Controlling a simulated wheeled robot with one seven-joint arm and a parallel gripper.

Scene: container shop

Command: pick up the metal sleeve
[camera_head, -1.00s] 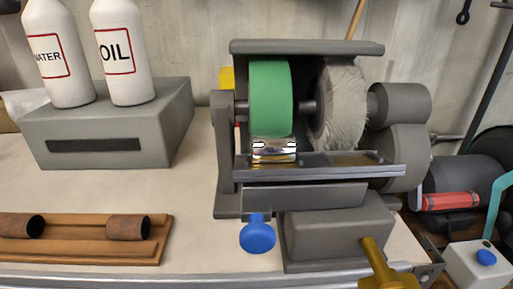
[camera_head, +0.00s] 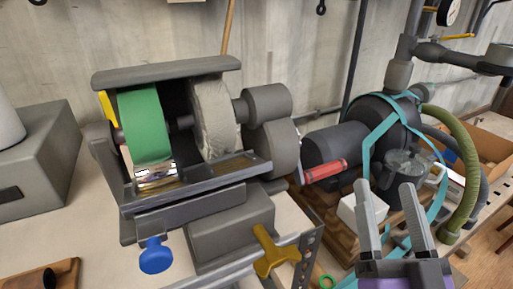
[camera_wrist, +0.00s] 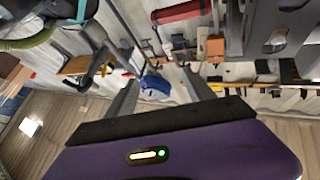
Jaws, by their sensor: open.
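A shiny metal sleeve (camera_head: 156,177) rests on the ledge of the grinder, just under the green wheel (camera_head: 147,127). Its lower part is partly hidden by the ledge. The end of a rusty brown sleeve (camera_head: 45,277) shows on a wooden rack (camera_head: 66,272) at the bottom left, cut off by the picture edge. My gripper (camera_head: 385,186) is at the lower right, well to the right of the grinder, its two grey fingers apart and empty. In the wrist view, my gripper (camera_wrist: 160,80) is open with nothing held; I cannot make out the shiny sleeve there.
The grinder's hood (camera_head: 165,72) overhangs the wheels, with a pale buffing wheel (camera_head: 214,117) beside the green one. A blue knob (camera_head: 155,255) and yellow handle (camera_head: 275,252) stick out in front. A dark motor and pump with teal strap (camera_head: 383,150) stand behind my gripper.

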